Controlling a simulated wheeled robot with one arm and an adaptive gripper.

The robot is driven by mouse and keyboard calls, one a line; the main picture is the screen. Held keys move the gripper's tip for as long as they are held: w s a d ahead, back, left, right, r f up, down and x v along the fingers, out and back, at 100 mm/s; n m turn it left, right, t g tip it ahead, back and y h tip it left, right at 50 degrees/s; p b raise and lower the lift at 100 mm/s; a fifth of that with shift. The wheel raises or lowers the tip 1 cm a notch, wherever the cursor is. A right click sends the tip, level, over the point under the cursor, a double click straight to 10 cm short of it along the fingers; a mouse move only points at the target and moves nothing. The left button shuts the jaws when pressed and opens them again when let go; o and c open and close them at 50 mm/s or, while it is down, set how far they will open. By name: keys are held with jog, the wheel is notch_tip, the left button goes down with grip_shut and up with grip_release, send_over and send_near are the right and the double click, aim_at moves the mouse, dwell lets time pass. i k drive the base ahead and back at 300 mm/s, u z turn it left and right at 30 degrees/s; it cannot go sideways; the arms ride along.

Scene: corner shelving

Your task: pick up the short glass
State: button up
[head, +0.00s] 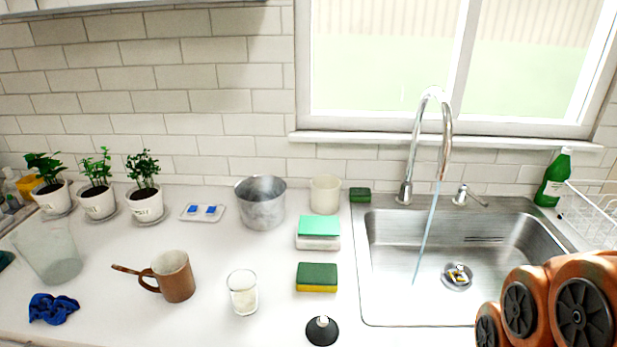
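A short glass (243,292) stands upright on the white counter, left of the sink. It is clear, with something whitish in its lower part. A brown mug (172,276) stands to its left and a green and yellow sponge (317,277) lies to its right. A larger clear glass container (47,252) stands at the far left. Orange links of my arm show at the lower right, in front of the sink. My gripper is not in view.
The sink (377,316) has a tall faucet (417,140) with running water. A black sink plunger or stopper (322,331) is close right of the glass. A metal pot (261,203), a cream cup (325,195) and potted plants (145,205) stand behind. A blue cloth (53,309) lies left.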

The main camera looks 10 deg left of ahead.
aim_at(242, 284)
jog(key=z, duration=0.05)
jog(key=k, duration=1.05)
jog(key=u, duration=1.3)
jog(key=i, duration=0.75)
jog(key=u, duration=0.25)
